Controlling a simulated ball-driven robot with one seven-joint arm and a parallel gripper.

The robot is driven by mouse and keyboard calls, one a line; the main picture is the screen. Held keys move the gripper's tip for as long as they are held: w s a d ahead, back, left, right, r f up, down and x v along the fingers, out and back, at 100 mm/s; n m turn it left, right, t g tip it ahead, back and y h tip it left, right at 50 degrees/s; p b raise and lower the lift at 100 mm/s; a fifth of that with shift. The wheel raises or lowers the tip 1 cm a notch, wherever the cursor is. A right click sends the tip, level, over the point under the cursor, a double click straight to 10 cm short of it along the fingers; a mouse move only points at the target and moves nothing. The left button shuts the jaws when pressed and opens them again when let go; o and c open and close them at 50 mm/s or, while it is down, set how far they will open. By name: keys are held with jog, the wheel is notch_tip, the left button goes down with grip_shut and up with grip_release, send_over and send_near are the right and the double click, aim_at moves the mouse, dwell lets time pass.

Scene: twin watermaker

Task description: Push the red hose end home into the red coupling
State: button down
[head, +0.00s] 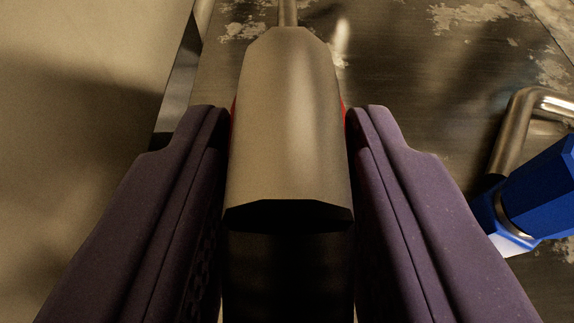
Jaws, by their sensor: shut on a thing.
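My gripper (288,150) has its two purple fingers closed on either side of a smooth grey body, which fills the middle of the head view. Thin slivers of red, likely the red hose end (344,114), show at both fingertips beside the grey body. Most of the red part is hidden behind the grey body and the fingers. The grey body (287,110) narrows at the top, where a thin metal pipe runs upward. Its lower end is dark. I cannot make out the red coupling separately, nor how far the hose end sits in it.
A blue fitting (545,190) with a bent metal pipe (510,130) stands at the right, close to the right finger. A worn metal panel (400,70) with pale patches lies behind. A plain beige surface (80,110) fills the left.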

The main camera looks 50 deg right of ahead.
jog(key=shift+f, duration=0.3)
jog(key=c, duration=0.7)
grip_release()
jog(key=shift+o, duration=0.2)
jog(key=p+v, duration=0.2)
jog(key=v, duration=0.5)
jog(key=shift+s+a+r+p, duration=0.2)
jog(key=shift+a+p, duration=0.1)
jog(key=shift+p, duration=0.05)
jog(key=shift+f, duration=0.1)
